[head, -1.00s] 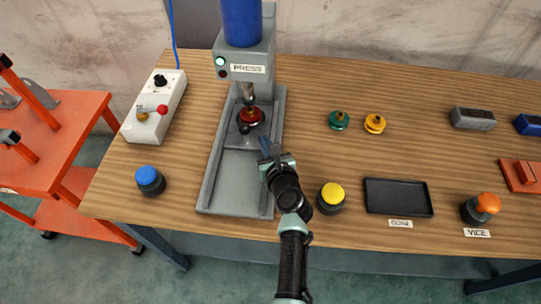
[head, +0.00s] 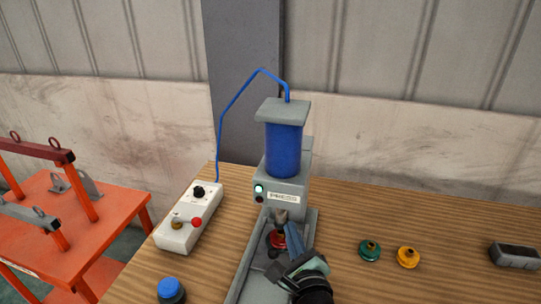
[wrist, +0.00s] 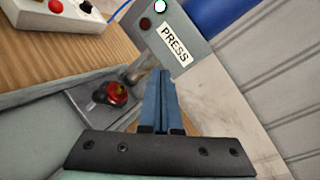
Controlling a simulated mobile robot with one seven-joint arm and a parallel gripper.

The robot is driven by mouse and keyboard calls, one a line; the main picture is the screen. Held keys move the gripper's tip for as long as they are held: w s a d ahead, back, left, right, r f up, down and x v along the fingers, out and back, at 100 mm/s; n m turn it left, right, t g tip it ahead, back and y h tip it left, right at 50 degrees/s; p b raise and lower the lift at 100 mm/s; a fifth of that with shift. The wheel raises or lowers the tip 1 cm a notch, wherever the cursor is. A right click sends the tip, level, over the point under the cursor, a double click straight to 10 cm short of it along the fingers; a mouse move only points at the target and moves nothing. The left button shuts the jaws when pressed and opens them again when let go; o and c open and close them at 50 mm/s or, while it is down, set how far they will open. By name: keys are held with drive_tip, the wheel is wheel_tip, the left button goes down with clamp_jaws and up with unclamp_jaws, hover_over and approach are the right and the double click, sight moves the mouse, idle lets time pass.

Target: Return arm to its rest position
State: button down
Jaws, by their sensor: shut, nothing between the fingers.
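My gripper (head: 295,240) is in front of the press (head: 285,190), above its bed, close to the red part under the ram. In the wrist view the two blue fingers (wrist: 162,100) are together with nothing between them, pointing toward the press head with its PRESS label. The red part (head: 277,240) sits on the press plate under the ram; it also shows in the wrist view (wrist: 117,94), left of my fingers and apart from them. My arm's wrist hides much of the press bed in the head view.
A control box (head: 190,217) with a red knob stands left of the press. Green (head: 369,250) and yellow (head: 407,257) parts lie to the right on the wooden bench. A blue-topped button (head: 170,290) is at front left. An orange cart (head: 75,230) stands beside the bench.

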drive_tip(key=s+a+r+n+t, duration=0.15)
drive_tip(key=r+n, duration=0.55)
drive_tip(key=r, duration=0.7)
drive_tip(key=s+a+r+n+t, duration=0.1)
drive_tip(key=a+r+n+t, duration=0.15)
drive_tip(key=r+n, duration=0.75)
drive_tip(key=s+r+n+t+h, duration=0.1)
drive_tip(key=s+r+n+t, duration=0.2)
drive_tip(key=s+r, duration=0.5)
drive_tip(key=s+a+r+n+t+h, duration=0.1)
drive_tip(key=s+r+n+t, duration=0.2)
drive_tip(key=r, duration=1.3)
drive_tip(key=s+n, duration=0.3)
drive_tip(key=s, duration=0.2)
drive_tip(key=shift+s+r+t, duration=0.2)
drive_tip(key=shift+s+t, duration=0.1)
